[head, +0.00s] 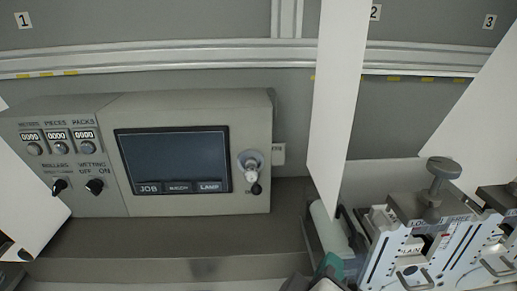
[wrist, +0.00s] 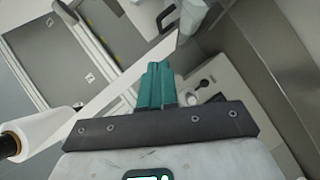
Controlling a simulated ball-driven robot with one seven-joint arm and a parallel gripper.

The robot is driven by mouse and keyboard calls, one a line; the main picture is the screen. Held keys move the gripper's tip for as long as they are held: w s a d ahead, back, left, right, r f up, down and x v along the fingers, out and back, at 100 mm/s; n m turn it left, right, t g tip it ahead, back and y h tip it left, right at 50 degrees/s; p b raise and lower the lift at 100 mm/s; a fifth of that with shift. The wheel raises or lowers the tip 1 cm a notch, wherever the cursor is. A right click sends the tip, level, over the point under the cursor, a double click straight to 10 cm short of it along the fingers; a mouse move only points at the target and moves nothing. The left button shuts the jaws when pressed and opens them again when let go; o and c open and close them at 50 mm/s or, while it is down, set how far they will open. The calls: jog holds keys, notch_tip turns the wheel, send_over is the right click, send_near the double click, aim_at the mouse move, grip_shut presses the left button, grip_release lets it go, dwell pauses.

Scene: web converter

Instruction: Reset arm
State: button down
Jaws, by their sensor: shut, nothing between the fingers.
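My gripper (wrist: 157,86) shows in the wrist view with its two teal fingers together, shut and empty. In the head view my gripper (head: 328,268) shows only in part at the bottom edge, as a teal piece right of centre. It is in front of the machine and left of the metal clamp unit (head: 420,235). Nothing is seen between the fingers.
A grey control panel with a dark screen (head: 172,160), knobs and counters stands at the left. White web sheets hang at the centre (head: 342,90) and right (head: 480,115). A white roll (wrist: 18,140) is at the left in the wrist view.

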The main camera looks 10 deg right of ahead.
jog(key=s+d+f+m+g+y, duration=0.1)
jog(key=d+f+g, duration=0.3)
jog(key=f, duration=0.5)
jog(key=s+d+f+m+g+y, duration=0.1)
jog(key=d+f, duration=0.5)
jog(key=f, duration=0.3)
jog(key=s+d+f+m+g+y, duration=0.2)
jog(key=s+f+g+y, duration=0.1)
jog(key=s+f, duration=0.5)
jog(key=s+d+f+m+g+y, duration=0.2)
jog(key=s+d+f+m+g, duration=0.1)
jog(key=s+f, duration=0.5)
jog(key=shift+s+y, duration=0.2)
jog(key=shift+y, duration=0.2)
jog(key=shift+f, duration=0.1)
